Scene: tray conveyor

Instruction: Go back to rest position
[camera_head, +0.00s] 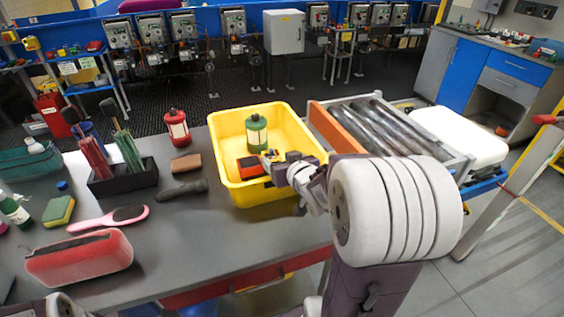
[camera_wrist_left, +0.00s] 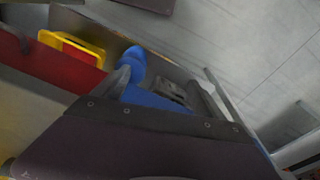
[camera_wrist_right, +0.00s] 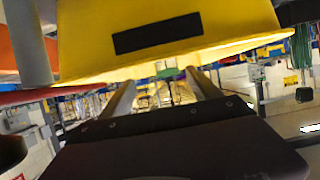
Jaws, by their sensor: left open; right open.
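My right arm reaches in from the lower right. Its gripper (camera_head: 272,160) is over the yellow tray (camera_head: 230,172), beside a red-and-black block (camera_head: 250,167). In the right wrist view the fingers (camera_wrist_right: 165,85) are spread with nothing held between them, and the yellow tray wall (camera_wrist_right: 230,25) is close in front. Only a bit of my left arm shows at the lower left corner of the head view. In the left wrist view the left fingers (camera_wrist_left: 165,88) are apart and empty, with blue and grey parts behind them.
A green lantern (camera_head: 256,132) stands in the tray. Roller conveyor (camera_head: 320,118) lies to its right. On the table are a red lantern (camera_head: 177,127), black holder (camera_head: 118,184), brown block (camera_head: 186,163), dark handle (camera_head: 182,190), pink brush (camera_head: 108,219) and red case (camera_head: 80,257).

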